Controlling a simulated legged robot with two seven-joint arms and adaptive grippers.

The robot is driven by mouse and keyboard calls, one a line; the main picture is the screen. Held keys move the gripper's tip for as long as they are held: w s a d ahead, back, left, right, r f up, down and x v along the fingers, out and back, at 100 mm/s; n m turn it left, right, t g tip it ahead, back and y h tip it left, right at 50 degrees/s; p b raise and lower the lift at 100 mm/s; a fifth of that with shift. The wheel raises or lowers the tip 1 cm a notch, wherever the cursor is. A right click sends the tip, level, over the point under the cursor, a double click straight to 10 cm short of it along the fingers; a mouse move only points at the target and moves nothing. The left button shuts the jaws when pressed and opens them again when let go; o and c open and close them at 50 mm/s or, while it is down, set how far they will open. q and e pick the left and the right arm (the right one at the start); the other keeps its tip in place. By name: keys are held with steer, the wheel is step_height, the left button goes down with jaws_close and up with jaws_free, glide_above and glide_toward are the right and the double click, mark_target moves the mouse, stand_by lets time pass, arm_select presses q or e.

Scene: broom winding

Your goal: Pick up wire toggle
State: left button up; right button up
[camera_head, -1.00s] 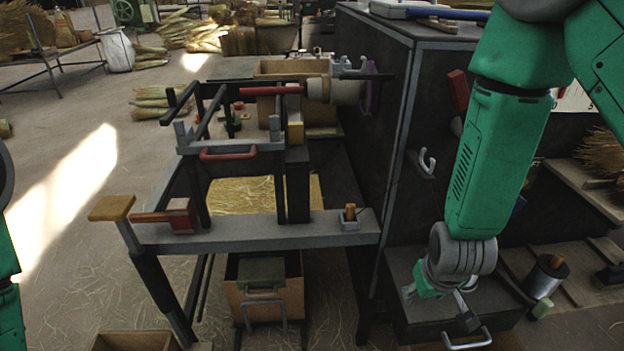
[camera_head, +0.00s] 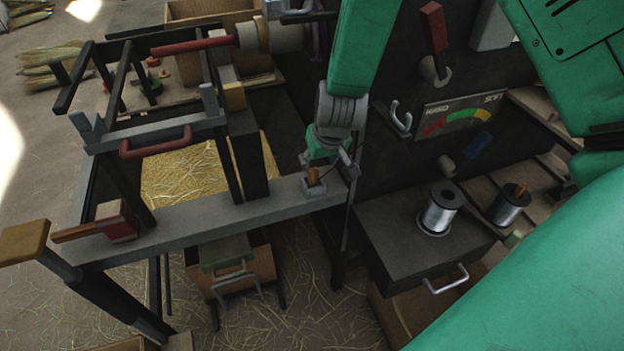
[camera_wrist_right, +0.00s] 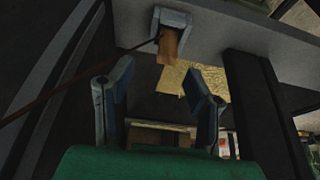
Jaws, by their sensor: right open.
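The wire toggle (camera_head: 314,177) is a small orange-brown wooden peg. It sits in a grey holder (camera_head: 313,190) at the right end of the grey beam. In the right wrist view the toggle (camera_wrist_right: 169,46) hangs in its holder, and a thin dark wire runs from it to the left. My right gripper (camera_head: 331,169) is right beside the toggle. In the wrist view the two fingers of the right gripper (camera_wrist_right: 158,92) are spread, with nothing between them, and the toggle is just beyond the tips. My left gripper is out of view.
A dark box with a metal spool (camera_head: 438,212) stands to the right, with a second spool (camera_head: 511,205) beyond it. A hook (camera_head: 401,120) and a coloured dial (camera_head: 463,117) are on the dark panel.

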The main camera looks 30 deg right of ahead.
mark_target(313, 170)
steer(key=x, duration=0.3)
steer(key=a+b+x, duration=0.1)
steer(key=x, duration=0.1)
steer(key=shift+w+d+f, duration=0.1)
steer(key=shift+w+f, duration=0.1)
steer(key=shift+f, duration=0.2)
steer(key=shift+d+r, duration=0.1)
steer(key=c, duration=0.9)
